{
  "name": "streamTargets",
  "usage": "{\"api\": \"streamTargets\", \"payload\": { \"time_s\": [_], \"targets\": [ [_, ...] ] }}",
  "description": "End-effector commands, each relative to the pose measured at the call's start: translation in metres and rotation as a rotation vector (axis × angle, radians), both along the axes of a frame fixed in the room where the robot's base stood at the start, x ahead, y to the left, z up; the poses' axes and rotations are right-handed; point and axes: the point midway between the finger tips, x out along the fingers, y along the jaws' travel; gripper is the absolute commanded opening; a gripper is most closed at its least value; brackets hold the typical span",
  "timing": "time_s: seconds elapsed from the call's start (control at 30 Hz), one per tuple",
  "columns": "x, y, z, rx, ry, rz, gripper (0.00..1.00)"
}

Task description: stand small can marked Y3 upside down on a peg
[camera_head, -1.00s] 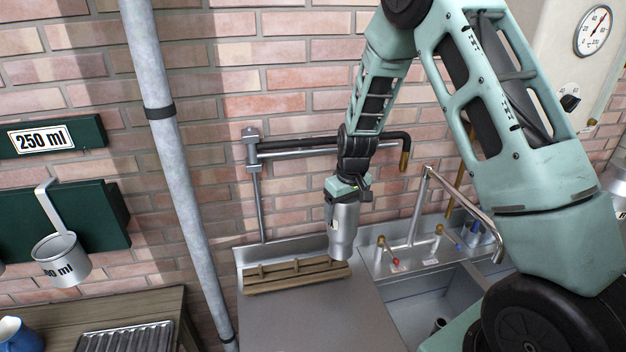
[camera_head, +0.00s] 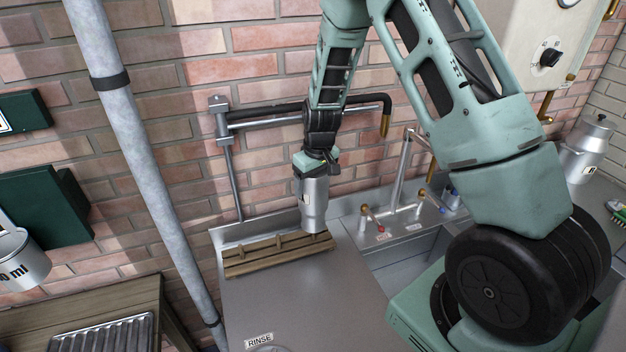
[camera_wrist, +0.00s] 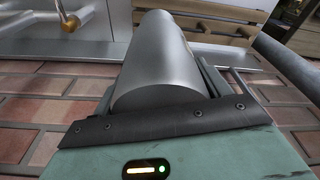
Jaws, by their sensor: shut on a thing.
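My gripper (camera_head: 318,168) is shut on a small grey metal can (camera_head: 315,208). The can hangs below it with its narrower end down, and it also shows in the wrist view (camera_wrist: 160,60). A small pale mark is on the can's left side, too small to read. A wooden peg rack (camera_head: 250,268) with several short pegs lies at the back of the steel drainboard. The can is over or just behind the rack's right end; I cannot tell whether it touches a peg, since it hides that end.
A sink with taps (camera_head: 372,220) is right of the drainboard (camera_head: 300,300). A pipe with a black hose (camera_head: 300,115) runs on the brick wall behind my gripper. A thick grey pipe (camera_head: 140,160) stands at left. Another metal can (camera_head: 585,155) stands far right. The drainboard's front is mostly clear.

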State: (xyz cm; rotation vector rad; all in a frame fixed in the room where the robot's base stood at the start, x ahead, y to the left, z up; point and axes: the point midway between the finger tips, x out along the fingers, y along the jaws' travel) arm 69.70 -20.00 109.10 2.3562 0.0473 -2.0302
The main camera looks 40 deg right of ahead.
Motion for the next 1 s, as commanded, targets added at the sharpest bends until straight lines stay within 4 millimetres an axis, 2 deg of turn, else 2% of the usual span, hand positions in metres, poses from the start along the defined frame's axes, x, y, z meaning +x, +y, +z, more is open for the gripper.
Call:
{"api": "streamTargets", "payload": {
  "time_s": [0.03,0.5,0.7,1.0],
  "targets": [
    [0.000,0.000,-0.009,0.000,0.000,-0.001,0.39],
    [0.000,0.000,-0.052,0.000,-0.001,0.000,0.39],
    [0.001,0.000,-0.059,0.000,-0.002,0.000,0.39],
    [0.000,0.000,-0.058,0.000,-0.001,0.000,0.39]
  ]
}}
